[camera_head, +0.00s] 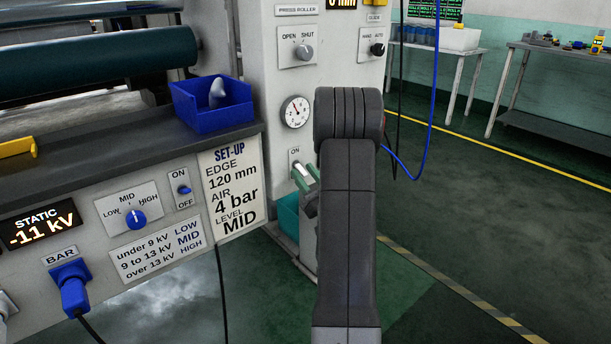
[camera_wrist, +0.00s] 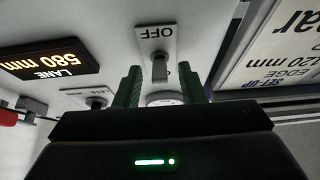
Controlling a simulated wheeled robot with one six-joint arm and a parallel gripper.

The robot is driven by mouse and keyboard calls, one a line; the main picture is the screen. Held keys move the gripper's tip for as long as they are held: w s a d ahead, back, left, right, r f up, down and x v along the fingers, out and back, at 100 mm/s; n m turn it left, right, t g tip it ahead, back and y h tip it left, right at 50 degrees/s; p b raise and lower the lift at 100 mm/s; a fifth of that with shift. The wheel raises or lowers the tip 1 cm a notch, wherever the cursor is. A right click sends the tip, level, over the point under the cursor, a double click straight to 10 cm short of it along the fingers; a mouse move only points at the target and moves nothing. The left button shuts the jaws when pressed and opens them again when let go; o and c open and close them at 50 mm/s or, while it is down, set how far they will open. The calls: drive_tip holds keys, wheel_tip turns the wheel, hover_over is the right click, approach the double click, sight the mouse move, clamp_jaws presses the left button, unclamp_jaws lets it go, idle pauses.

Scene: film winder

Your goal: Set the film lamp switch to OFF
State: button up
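A switch plate (camera_wrist: 155,32) with an upside-down OFF label is in the wrist view, with a grey lever (camera_wrist: 159,68) standing out from it. In the head view its ON label (camera_head: 295,152) shows low on the grey column, partly behind my gripper. I see no lamp name on it. My gripper (camera_wrist: 161,80) is open, with one green finger on each side of the lever and gaps between. The lever covers part of the ON lettering; its exact tilt is hard to tell. In the head view the green fingertips (camera_head: 306,176) are at the plate, and my arm hides what lies behind.
A pressure gauge (camera_head: 295,112) and an OPEN/SHUT knob (camera_head: 305,52) are above on the column. Another ON/OFF switch (camera_head: 183,189) with a blue lever is on the left panel. A blue bin (camera_head: 212,104) stands on the ledge. A blue cable (camera_head: 414,165) hangs at the right.

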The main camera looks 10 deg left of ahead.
drive_tip(key=b+v, duration=0.3)
drive_tip(key=v, duration=1)
drive_tip(key=shift+d+b, duration=0.2)
drive_tip(key=shift+b, duration=0.15)
drive_tip(key=shift+f, duration=0.1)
idle(1.2)
